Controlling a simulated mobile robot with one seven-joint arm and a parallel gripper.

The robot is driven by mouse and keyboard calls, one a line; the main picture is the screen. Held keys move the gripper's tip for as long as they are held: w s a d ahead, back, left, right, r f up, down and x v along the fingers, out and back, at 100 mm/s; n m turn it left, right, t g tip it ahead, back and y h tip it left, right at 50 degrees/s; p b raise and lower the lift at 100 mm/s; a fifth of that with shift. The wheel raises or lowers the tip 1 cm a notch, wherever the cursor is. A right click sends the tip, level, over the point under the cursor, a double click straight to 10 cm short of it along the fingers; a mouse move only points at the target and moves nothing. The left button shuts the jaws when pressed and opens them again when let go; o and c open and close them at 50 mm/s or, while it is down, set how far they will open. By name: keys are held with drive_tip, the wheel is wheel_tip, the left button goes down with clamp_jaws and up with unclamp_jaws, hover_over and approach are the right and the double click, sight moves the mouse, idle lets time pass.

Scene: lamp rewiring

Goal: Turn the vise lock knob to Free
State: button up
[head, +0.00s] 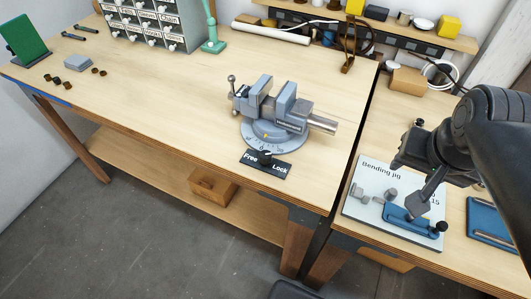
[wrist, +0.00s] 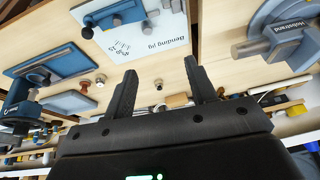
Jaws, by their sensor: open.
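The grey vise (head: 275,108) stands on its round graduated base on the left bench. At the base's front is a black plate (head: 272,170) marked Free on the left and Lock on the right. The small dark lock knob (head: 265,155) sits at the plate's upper edge, between the words. I cannot tell which way it points. My gripper (wrist: 160,74) is open and empty in the wrist view. In the head view my arm is over the right bench, well to the right of the vise. Part of the vise (wrist: 285,38) shows in the wrist view; the knob does not.
The bending jig board (head: 355,203) lies below my arm on the right bench, with a blue tool tray (head: 492,220) beside it. A gap separates the two benches. A drawer cabinet (head: 155,20) stands at the back left. Bench space left of the vise is clear.

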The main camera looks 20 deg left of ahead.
drive_tip(key=w+a+g, duration=0.1)
drive_tip(key=w+a, duration=0.2)
drive_tip(key=a, duration=0.3)
drive_tip(key=g, duration=0.4)
approach(266, 154)
drive_tip(key=shift+m, duration=0.4)
drive_tip(key=f, duration=1)
drive_tip(key=shift+s+a+f, duration=0.15)
drive_tip(key=shift+a, duration=0.05)
drive_tip(key=c, duration=1)
